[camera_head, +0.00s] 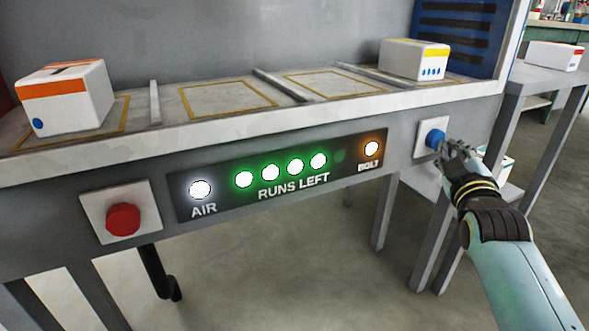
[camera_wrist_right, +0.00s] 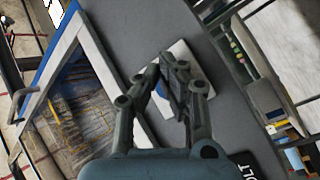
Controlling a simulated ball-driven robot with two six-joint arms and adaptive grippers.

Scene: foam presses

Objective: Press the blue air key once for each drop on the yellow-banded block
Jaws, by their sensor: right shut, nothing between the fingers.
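The yellow-banded block (camera_head: 414,60) is a white box on the bench top at the right, with a row of several blue drops on its front face. The blue air key (camera_head: 435,139) sits on a white plate (camera_head: 427,167) on the bench front, at the right. My right gripper (camera_head: 450,150) is shut and empty, with its fingertips right at the key; I cannot tell whether they touch it. In the right wrist view the fingers (camera_wrist_right: 176,75) lie over the white plate (camera_wrist_right: 184,53) and hide most of the key. My left gripper is not in view.
The panel (camera_head: 275,178) shows a white AIR lamp, several green RUNS LEFT lamps, one unlit lamp and an orange BOLT lamp. A red button (camera_head: 123,219) is at the left. An orange-banded block (camera_head: 66,97) with one drop stands on the left pad. Another block (camera_head: 553,56) is on the side table.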

